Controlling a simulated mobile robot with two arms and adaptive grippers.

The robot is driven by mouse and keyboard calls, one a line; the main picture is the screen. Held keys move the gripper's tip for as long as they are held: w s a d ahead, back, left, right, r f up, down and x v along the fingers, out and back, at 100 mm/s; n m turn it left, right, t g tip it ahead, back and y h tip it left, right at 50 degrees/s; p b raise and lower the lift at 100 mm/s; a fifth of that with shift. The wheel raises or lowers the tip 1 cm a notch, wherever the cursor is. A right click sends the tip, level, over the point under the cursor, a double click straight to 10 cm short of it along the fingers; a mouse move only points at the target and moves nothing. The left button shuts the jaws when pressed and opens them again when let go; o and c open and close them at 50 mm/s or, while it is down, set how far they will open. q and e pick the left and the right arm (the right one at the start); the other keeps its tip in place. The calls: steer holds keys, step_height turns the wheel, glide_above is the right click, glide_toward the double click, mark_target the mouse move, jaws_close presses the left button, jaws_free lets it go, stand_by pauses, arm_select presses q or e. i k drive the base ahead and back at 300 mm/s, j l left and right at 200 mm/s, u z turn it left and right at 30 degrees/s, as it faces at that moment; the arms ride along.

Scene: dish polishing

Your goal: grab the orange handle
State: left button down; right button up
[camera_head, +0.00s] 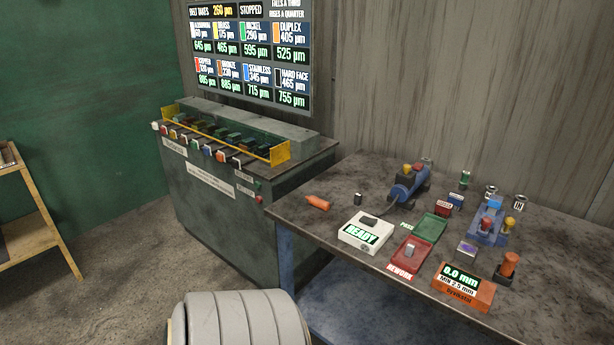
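An orange handle-like piece (317,202) lies on its side near the left edge of the dark metal table (345,181). Its tapered end points left. Another orange part, an upright cylinder (509,264), stands at the right beside an orange gauge box (464,291) reading 0.0 mm. I cannot tell for certain which of the two is the orange handle. Neither of my grippers is in view, and nothing is seen touching either orange part.
A white READY device (365,232), a red REWORK tray (409,258), a green PASS tray (430,227) and a blue tool (408,187) crowd the table. A cabinet (235,205) with several coloured handles stands left. A wooden shelf (28,237) is far left.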

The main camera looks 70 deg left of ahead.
mark_target(324, 205)
steer(key=u, duration=2.2)
steer(key=i+j+z, duration=0.15)
steer(key=i+j, duration=0.2)
steer(key=i+j+z, duration=0.15)
steer(key=i+j, duration=0.2)
steer(key=i+j+z, duration=0.15)
steer(key=i+j, duration=0.15)
steer(key=j, duration=0.3)
